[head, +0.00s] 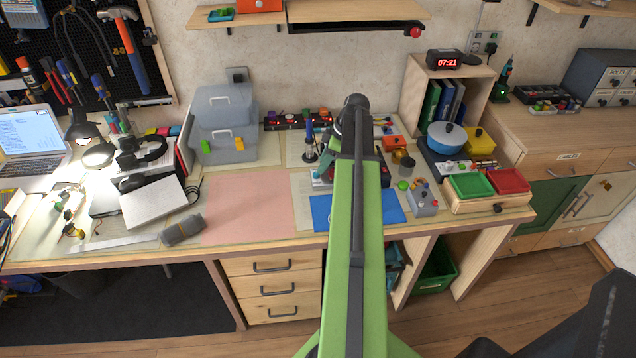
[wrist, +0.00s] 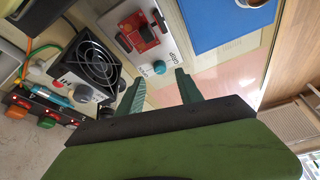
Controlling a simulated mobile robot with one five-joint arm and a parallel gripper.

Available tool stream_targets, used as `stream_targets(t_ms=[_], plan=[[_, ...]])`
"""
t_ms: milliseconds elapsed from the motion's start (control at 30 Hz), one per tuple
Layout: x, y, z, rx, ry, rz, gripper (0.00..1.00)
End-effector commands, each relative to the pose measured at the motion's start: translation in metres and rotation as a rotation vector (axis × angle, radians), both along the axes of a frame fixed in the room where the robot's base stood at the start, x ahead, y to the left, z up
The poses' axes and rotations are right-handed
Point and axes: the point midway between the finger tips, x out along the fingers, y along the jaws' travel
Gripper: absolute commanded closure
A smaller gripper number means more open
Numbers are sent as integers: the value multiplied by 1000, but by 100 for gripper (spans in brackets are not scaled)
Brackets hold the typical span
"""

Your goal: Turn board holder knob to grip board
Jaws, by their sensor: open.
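The board holder (wrist: 130,35) is a pale plate at the top middle of the wrist view, with a red circuit board (wrist: 138,32) on it. A teal round knob (wrist: 159,67) sits at its near end beside small printed lettering. My gripper (wrist: 160,77) is open, its two green fingers spread, with the knob showing between their tips. I cannot tell how far the fingertips are from the knob in depth. In the head view my arm hides most of the holder and the gripper; a pale piece of the holder (head: 318,182) shows left of the arm.
A black fan unit (wrist: 95,68) with a grey knob stands left of the gripper in the wrist view, and a strip with coloured switches (wrist: 40,115) lies beyond it. A blue mat (wrist: 215,20) and a pink mat (head: 248,208) lie flat, the pink one bare.

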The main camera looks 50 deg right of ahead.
Motion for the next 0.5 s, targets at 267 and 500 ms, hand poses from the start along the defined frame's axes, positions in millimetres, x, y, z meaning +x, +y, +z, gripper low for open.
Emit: stream_targets(t_ms=[267, 500], plan=[[14, 10, -45, 0, 0, 1, 57], [15, 11, -43, 0, 0, 0, 57]])
